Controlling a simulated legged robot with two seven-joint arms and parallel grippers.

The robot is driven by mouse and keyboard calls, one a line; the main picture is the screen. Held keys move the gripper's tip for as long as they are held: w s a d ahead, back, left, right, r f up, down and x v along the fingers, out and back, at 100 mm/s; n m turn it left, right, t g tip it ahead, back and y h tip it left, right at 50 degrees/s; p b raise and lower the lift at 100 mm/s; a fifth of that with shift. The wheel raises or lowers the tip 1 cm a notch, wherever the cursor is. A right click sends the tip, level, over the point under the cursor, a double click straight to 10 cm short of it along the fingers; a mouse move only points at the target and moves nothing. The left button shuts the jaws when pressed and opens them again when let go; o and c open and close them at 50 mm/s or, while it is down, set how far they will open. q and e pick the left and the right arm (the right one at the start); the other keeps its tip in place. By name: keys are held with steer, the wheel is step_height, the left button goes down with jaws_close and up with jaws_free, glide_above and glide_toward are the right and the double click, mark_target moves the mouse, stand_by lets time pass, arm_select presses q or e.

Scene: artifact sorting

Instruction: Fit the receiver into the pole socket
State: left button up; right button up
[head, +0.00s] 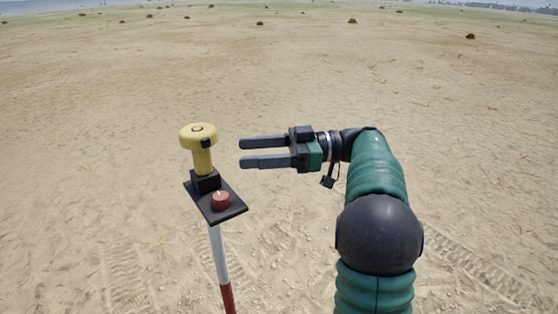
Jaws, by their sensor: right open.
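The yellow receiver (202,153) stands upright at the black socket block (206,181) on the small dark plate (229,204). The plate tops the red and white pole (219,256). The receiver's lower end is hidden at the block, so I cannot tell how deep it sits. My right gripper (241,152) is open and empty, its two fingers pointing left toward the receiver, with a gap between the fingertips and the receiver. My left gripper is not in view.
A red round button (221,200) sits on the plate in front of the socket block. Open sandy ground with tyre tracks surrounds the pole. Small bushes (352,21) dot the far ground. The space around the pole is otherwise clear.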

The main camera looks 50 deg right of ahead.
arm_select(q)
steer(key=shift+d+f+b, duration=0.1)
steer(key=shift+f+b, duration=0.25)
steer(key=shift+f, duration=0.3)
arm_select(e)
steer(key=v, duration=0.6)
steer(key=shift+s+d, duration=0.2)
steer(key=shift+d, duration=0.05)
